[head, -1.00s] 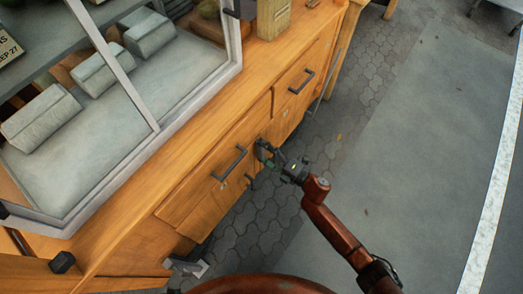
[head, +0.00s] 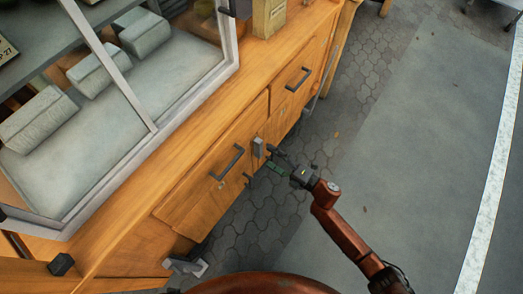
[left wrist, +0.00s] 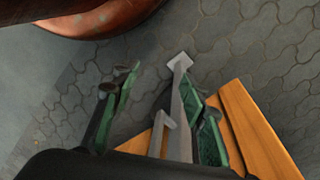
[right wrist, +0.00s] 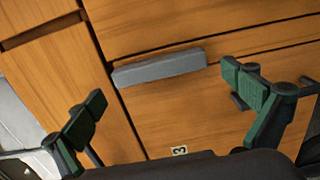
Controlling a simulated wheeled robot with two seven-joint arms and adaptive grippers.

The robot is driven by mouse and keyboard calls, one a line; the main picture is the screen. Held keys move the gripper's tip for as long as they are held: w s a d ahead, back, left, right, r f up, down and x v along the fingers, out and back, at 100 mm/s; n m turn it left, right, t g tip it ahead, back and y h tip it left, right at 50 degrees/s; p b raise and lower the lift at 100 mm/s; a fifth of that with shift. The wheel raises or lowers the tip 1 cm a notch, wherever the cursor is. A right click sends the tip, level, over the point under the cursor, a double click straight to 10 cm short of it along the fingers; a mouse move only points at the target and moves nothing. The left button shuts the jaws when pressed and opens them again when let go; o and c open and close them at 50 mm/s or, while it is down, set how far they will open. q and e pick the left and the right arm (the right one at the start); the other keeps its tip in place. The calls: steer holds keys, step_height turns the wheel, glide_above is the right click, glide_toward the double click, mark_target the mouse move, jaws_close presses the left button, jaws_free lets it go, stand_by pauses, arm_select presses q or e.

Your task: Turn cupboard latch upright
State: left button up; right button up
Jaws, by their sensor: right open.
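The grey cupboard latch (head: 258,147) is a short bar on the wooden cupboard front, between the two dark drawer handles. It stands upright along the cupboard face. In the right wrist view the latch (right wrist: 160,68) lies across the picture, roughly parallel to the door seam beside it. My right gripper (head: 270,159) is open and empty, just off the cupboard front beside the latch. Its two green-padded fingers (right wrist: 172,103) are apart, and the latch shows beyond them, untouched. My left gripper (left wrist: 165,95) is open, low by the floor, with a grey metal bracket (left wrist: 180,95) showing between its fingers.
The wooden cupboard (head: 200,205) carries a glass display case (head: 150,130). The grey bracket (head: 188,267) juts out low at the left. Paved floor (head: 360,150) to the right is clear.

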steer(key=v, duration=0.7)
steer(key=shift+s+d, duration=0.1)
